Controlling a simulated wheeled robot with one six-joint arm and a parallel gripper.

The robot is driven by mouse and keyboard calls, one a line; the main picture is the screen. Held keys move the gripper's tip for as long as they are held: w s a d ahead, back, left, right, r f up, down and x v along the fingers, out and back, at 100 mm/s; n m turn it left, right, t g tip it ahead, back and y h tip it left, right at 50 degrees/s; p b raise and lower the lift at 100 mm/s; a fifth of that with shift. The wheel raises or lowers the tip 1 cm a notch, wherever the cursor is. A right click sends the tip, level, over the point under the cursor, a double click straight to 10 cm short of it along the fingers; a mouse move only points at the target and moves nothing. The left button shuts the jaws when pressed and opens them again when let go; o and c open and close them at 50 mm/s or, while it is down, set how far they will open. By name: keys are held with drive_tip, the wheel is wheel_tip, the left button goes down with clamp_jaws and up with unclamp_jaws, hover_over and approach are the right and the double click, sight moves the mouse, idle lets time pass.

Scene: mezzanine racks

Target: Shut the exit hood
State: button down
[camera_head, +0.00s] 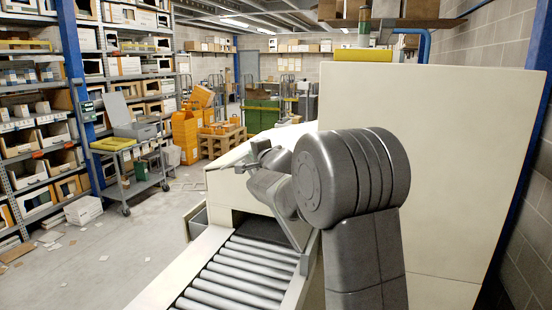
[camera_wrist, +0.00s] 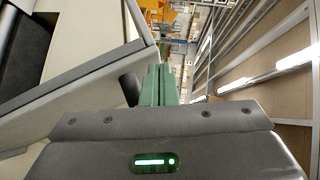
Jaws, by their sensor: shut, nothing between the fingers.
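The exit hood (camera_head: 240,182) is a cream, sloping cover at the machine's outlet, above the roller conveyor (camera_head: 245,275). A dark opening shows under its front edge over the rollers. My arm hides its right part, so I cannot tell how far it is open. In the wrist view, a cream panel with a grey edge (camera_wrist: 75,78) fills the left side. My gripper (camera_wrist: 158,72) has its green fingers together and empty. A dark, rounded bar end (camera_wrist: 131,88) is just left of the fingers; contact is unclear. In the head view my gripper is near the hood's upper edge, mostly hidden.
A tall cream machine panel (camera_head: 455,170) stands right, behind my arm. A grey cart (camera_head: 135,165) and loaded shelves (camera_head: 30,130) are left. Orange bins (camera_head: 187,135) and a wooden pallet (camera_head: 222,140) stand farther back. The floor left of the conveyor is mostly clear, with paper scraps.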

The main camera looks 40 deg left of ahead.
drive_tip(key=a+f, duration=0.1)
drive_tip(key=a, duration=0.1)
drive_tip(key=s+a+f+n+h, duration=0.1)
drive_tip(key=a, duration=0.1)
drive_tip(key=s+a+f+h, duration=0.1)
drive_tip(key=a, duration=0.1)
drive_tip(key=shift+f, duration=0.4)
drive_tip(key=s+a+f+n+h+b, duration=0.2)
drive_tip(key=a+f, duration=0.4)
drive_tip(key=f, duration=0.7)
drive_tip(key=s+a+f+n+h+b, duration=0.2)
drive_tip(key=a+f+h+b, duration=0.2)
drive_tip(key=f, duration=0.9)
drive_tip(key=a+b, duration=0.2)
drive_tip(key=b, duration=0.1)
drive_tip(key=shift+a+f, duration=0.15)
drive_tip(key=shift+a, duration=0.25)
drive_tip(key=shift+s+f, duration=0.2)
drive_tip(key=shift+f, duration=0.1)
drive_tip(key=shift+s+d, duration=0.1)
drive_tip(key=r+b+v, duration=0.1)
drive_tip(key=b+v, duration=0.2)
drive_tip(key=v, duration=1.1)
drive_tip(key=shift+a+r, duration=0.15)
drive_tip(key=shift+a, duration=0.1)
